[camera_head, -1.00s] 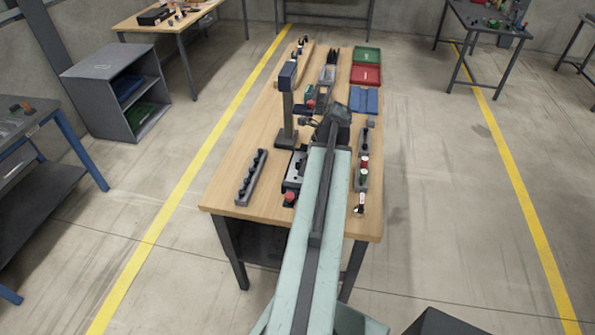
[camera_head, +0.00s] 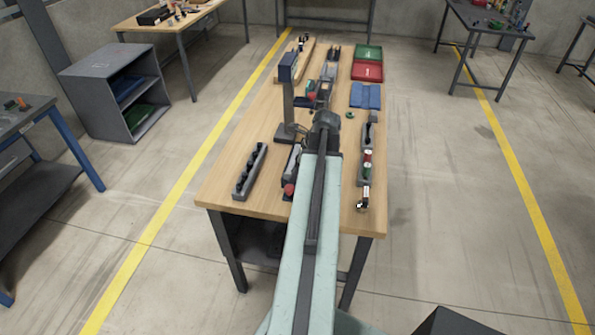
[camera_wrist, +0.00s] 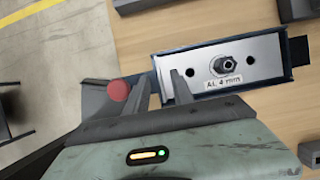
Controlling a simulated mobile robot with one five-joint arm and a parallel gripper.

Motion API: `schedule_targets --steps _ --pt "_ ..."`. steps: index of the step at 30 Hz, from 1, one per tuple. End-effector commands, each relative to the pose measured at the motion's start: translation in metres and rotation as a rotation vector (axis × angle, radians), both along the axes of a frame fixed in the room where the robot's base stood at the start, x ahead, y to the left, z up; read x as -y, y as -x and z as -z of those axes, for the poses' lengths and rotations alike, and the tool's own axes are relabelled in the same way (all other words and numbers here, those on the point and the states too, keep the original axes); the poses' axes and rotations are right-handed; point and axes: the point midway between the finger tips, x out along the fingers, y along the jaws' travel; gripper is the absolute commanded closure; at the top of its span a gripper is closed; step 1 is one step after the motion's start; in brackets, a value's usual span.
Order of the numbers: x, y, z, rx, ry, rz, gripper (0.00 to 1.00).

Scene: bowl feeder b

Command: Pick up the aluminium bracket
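A silvery plate (camera_wrist: 228,62) labelled "AL 4 mm", which looks like the aluminium bracket, lies in a dark blue-edged holder (camera_wrist: 288,80) in the wrist view. It has dark holes and a nut-like fastener in the middle. My gripper (camera_wrist: 162,86) is open and empty, its two fingers apart at the plate's left end. The right finger overlaps the plate's end in the picture; I cannot tell whether it touches. In the head view the holder (camera_head: 291,160) shows partly behind my arm, and my fingertips are hidden.
A red button (camera_wrist: 119,90) sits left of the fingers; it also shows in the head view (camera_head: 289,190). A dark post (camera_head: 288,100) stands just beyond the holder. Dark racks (camera_head: 250,172) flank it. Red (camera_head: 367,79) and green trays are at the back right.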

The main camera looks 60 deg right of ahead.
Motion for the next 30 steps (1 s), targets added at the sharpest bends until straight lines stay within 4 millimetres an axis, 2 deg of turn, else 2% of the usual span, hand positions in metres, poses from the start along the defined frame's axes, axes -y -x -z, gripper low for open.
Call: schedule_targets --steps 2,3,5,30 --pt "0.0002 0.0002 -0.0013 0.000 0.000 0.000 0.74" --pt "0.0002 0.0003 -0.0013 0.000 0.000 0.000 0.85" --pt "0.0002 0.0003 -0.0014 0.000 0.000 0.000 1.00" --pt "-0.0004 0.0016 -0.0009 -0.002 -0.003 0.000 1.00"
